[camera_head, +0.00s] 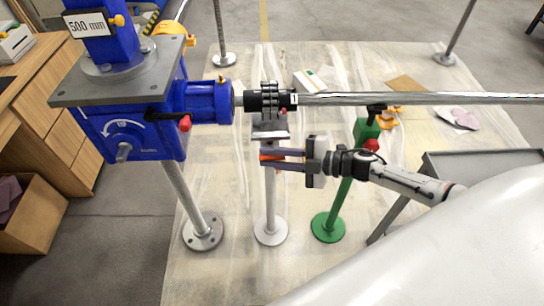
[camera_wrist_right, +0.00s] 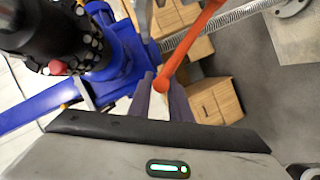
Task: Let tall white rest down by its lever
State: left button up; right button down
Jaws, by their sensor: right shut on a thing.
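The tall white rest stands upright left of centre in the head view, with a round white base and a pale pole (camera_head: 269,205). Its grey head (camera_head: 270,130) is just below the black coupling on the steel bar; I cannot tell whether they touch. My right gripper (camera_head: 268,159) reaches in from the right at the upper pole and is shut on the orange lever (camera_head: 269,156). In the right wrist view the orange lever (camera_wrist_right: 190,43) runs down between the purple fingers (camera_wrist_right: 163,100). My left gripper is not in view.
A blue machine (camera_head: 125,125) stands at the left. The long steel bar (camera_head: 420,98) runs from its coupling (camera_head: 268,100) to the right, above my gripper. A green rest (camera_head: 328,227) stands right of the white one. A grey table (camera_head: 480,162) is at the right.

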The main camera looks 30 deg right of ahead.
jog(key=shift+w+r, duration=0.3)
jog(key=shift+r, duration=0.2)
jog(key=c, duration=1.7)
grip_release()
jog(key=shift+d, duration=0.1)
jog(key=shift+s+f, duration=0.15)
jog(key=shift+f, duration=0.15)
jog(key=v, duration=1)
jog(key=shift+s+d, duration=0.1)
jog(key=shift+s, duration=0.05)
